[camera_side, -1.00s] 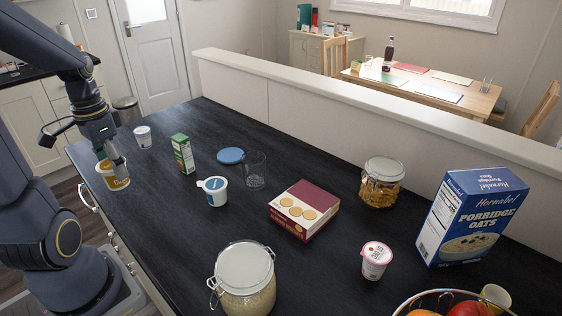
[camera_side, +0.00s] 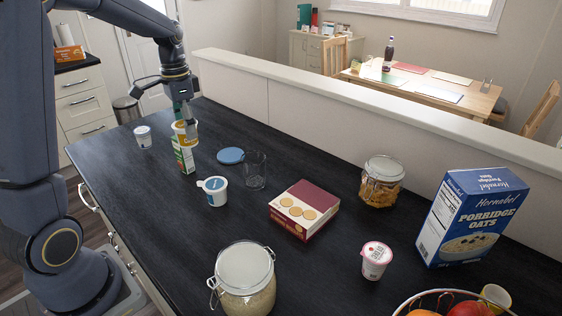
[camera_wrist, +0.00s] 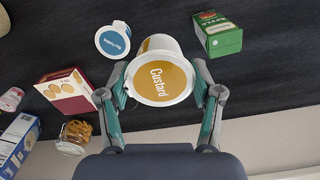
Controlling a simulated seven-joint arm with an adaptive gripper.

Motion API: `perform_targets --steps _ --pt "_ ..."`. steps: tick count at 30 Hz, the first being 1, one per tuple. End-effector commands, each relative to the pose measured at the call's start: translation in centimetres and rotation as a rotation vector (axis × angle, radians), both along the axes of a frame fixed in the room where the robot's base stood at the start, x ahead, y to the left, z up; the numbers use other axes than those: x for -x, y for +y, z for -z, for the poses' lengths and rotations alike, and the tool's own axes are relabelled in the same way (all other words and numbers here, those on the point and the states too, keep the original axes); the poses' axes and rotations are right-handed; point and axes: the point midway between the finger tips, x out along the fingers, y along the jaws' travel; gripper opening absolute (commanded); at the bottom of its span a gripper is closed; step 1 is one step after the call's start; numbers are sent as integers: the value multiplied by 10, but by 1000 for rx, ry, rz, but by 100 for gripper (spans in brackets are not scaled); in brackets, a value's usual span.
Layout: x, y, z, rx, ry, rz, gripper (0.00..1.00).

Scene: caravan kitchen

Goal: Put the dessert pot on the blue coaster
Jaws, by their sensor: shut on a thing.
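My gripper (camera_side: 187,122) is shut on a dessert pot with an orange-yellow lid marked Custard (camera_wrist: 162,82), one finger on each side of it. The blue coaster (camera_side: 231,155) lies flat and bare on the dark counter, to the right of the held pot in the side view. I cannot make out the coaster in the wrist view.
A clear glass (camera_side: 254,171) stands just right of the coaster, and a blue-lidded pot (camera_side: 214,191) in front of it. A white pot (camera_side: 143,137), biscuit box (camera_side: 304,210), pink-lidded pot (camera_side: 375,261) and jars stand on the counter. A low wall (camera_side: 300,98) runs behind.

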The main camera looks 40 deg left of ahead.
Motion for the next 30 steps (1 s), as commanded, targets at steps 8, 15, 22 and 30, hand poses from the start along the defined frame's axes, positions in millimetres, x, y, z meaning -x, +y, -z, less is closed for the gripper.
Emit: perform_targets --steps 8,15,22,30 --pt "-58 19 30 1 0 8 48" --pt "-106 38 71 1 1 8 48" --pt "-124 45 93 -1 -2 7 48" --pt "-128 47 123 1 2 7 48"
